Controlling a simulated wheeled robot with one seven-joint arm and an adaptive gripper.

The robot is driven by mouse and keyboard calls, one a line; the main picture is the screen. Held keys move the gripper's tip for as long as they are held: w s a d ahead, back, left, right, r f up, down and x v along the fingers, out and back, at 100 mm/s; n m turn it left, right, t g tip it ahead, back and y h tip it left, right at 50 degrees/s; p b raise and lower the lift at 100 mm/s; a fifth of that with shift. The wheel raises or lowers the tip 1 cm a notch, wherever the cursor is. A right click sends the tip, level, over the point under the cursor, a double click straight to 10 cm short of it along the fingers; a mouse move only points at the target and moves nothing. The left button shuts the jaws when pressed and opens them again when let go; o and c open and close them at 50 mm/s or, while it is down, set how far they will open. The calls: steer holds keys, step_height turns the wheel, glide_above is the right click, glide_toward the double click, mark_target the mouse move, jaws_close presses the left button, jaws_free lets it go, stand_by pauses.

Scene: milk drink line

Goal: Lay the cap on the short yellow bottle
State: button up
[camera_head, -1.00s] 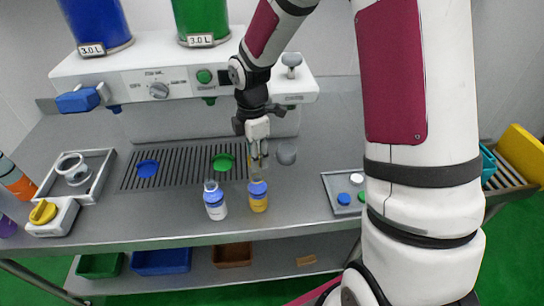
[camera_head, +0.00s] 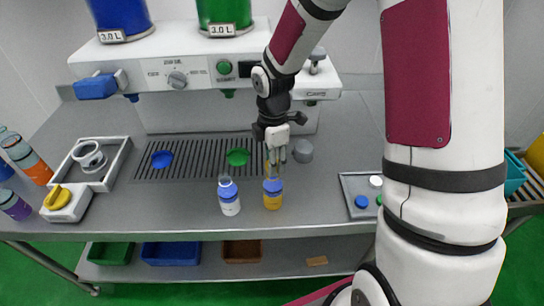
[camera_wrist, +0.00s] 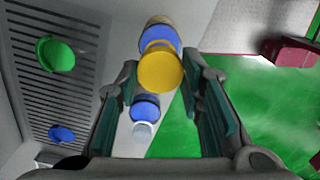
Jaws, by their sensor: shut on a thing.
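My gripper (camera_head: 275,157) points down above the short yellow bottle (camera_head: 272,201), which stands upright near the table's front edge and has a blue band. A round yellow cap (camera_wrist: 161,69) shows between my fingertips in the wrist view, and my gripper is shut on it. The cap lines up with the bottle's blue part (camera_wrist: 160,38) behind it. The cap hides the bottle's mouth, and I cannot tell whether cap and bottle touch.
A blue-and-white bottle (camera_head: 229,205) stands close on the left. Behind is a drip grate (camera_head: 205,160) with a blue disc (camera_head: 162,159) and a green disc (camera_head: 238,157). A tray (camera_head: 350,187) with small caps lies right. Another tray (camera_head: 118,160) lies left.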

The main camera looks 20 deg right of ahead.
steer(key=shift+f, duration=0.85)
steer(key=shift+f, duration=0.1)
steer(key=o, duration=0.8)
steer(key=shift+o, duration=0.2)
step_height(320, 180, up, 12)
